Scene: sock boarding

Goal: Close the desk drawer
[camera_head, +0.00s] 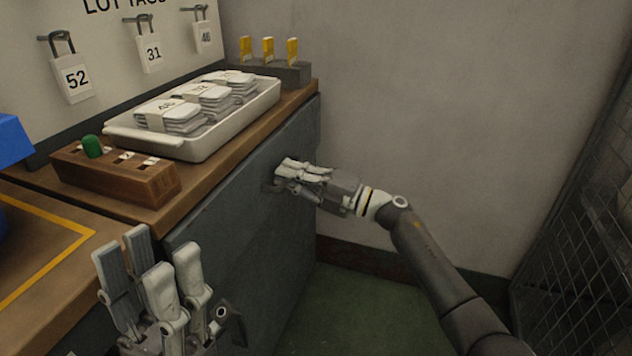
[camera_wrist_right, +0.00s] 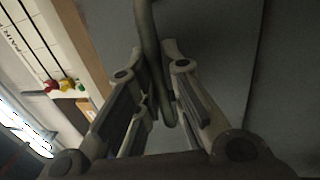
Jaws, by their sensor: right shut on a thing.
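The grey desk front (camera_head: 255,215), below the wooden top, faces my right gripper (camera_head: 284,174). My right gripper reaches it from the right. In the right wrist view, a curved grey bar handle (camera_wrist_right: 152,60) runs between the fingers of the right gripper (camera_wrist_right: 160,75), which are shut on it. The fingers hide most of the handle in the head view. I cannot tell the drawer's outline or how far it stands out. My left gripper (camera_head: 155,275) is at the lower left, fingers upward and apart, empty, left of the desk front.
On the desk top stand a white tray (camera_head: 190,150) of banded sock bundles, a wooden block (camera_head: 115,175) with a green peg, and a grey holder (camera_head: 290,74) with yellow tags. A wire mesh panel (camera_head: 585,210) is at the right. The green floor (camera_head: 345,310) is clear.

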